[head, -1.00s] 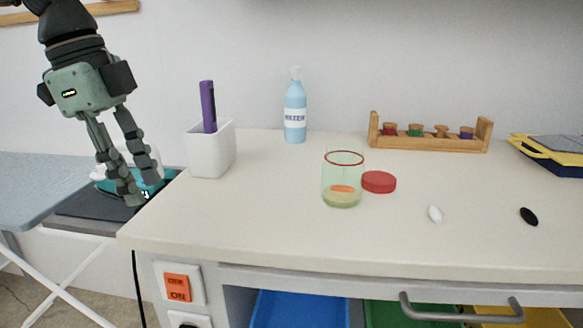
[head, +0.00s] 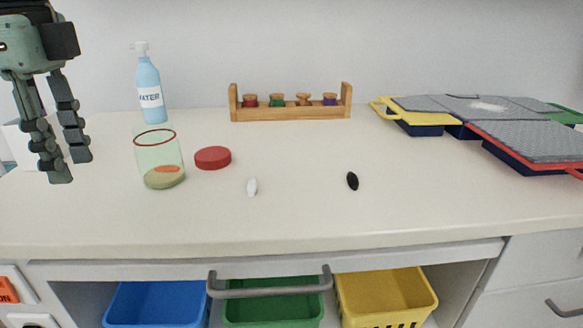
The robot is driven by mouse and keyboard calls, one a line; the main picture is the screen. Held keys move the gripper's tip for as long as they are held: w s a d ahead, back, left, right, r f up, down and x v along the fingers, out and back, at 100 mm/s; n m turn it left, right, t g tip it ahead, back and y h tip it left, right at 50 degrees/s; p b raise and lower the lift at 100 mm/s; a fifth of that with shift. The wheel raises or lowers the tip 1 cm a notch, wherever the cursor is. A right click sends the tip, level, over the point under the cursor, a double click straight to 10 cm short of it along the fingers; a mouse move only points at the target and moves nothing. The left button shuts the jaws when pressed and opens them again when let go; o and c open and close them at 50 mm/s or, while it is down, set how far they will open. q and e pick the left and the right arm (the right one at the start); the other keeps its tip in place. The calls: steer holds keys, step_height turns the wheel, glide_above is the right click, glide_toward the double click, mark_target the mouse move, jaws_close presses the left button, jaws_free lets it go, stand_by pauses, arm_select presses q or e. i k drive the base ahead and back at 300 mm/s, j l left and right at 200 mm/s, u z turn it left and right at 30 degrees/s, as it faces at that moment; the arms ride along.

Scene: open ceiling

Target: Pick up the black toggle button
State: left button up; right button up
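The black toggle button (head: 352,181) is a small dark oval lying on the white countertop (head: 300,218), right of the middle in the head view. A similar white toggle button (head: 252,187) lies to its left. My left gripper (head: 74,170) hangs at the left edge of the view, fingers pointing down and apart, with nothing between them. It is well to the left of the black button. My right gripper is not in view.
A glass jar (head: 160,168) and red lid (head: 213,158) stand left of the buttons. Grey-topped boxes (head: 527,143) occupy the right. The counter around the black button is clear.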

mark_target(352, 181)
steer(key=l, duration=0.35)
steer(key=i+l+z, duration=0.15)
steer(key=l, duration=0.6)
steer(key=i+l+z, duration=0.15)
steer(key=l, duration=0.2)
